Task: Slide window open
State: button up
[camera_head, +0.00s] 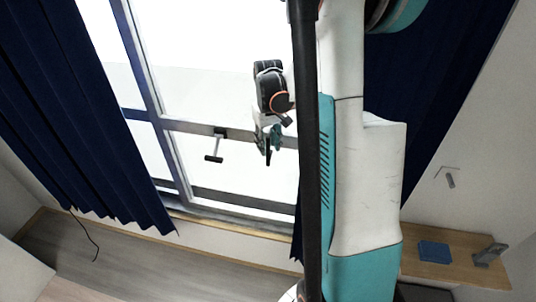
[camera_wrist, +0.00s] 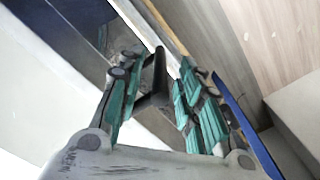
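The window (camera_head: 215,60) is a large bright pane in a grey frame behind my arm. A dark T-shaped handle (camera_head: 214,158) sticks out from the frame's horizontal rail. My gripper (camera_head: 268,150) is to the right of the handle in the head view, with a visible space between them. In the wrist view my gripper (camera_wrist: 158,85) has its teal and black fingers spread apart. The dark handle (camera_wrist: 159,72) shows in the space between them, not clamped. I cannot tell how deep it is between the fingers. My arm hides the window's right part in the head view.
Dark blue curtains hang left (camera_head: 75,120) and right of the window; the right one is partly behind my arm. A wooden shelf (camera_head: 420,262) at lower right holds a blue item (camera_head: 434,251) and a grey object (camera_head: 490,254). The wooden floor (camera_head: 110,262) shows at lower left.

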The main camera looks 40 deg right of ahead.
send_over(268, 165)
jog(key=shift+w+d+f, duration=0.15)
jog(key=shift+f, duration=1.05)
jog(key=shift+w+d+f, duration=0.1)
jog(key=shift+f, duration=1.1)
grip_shut()
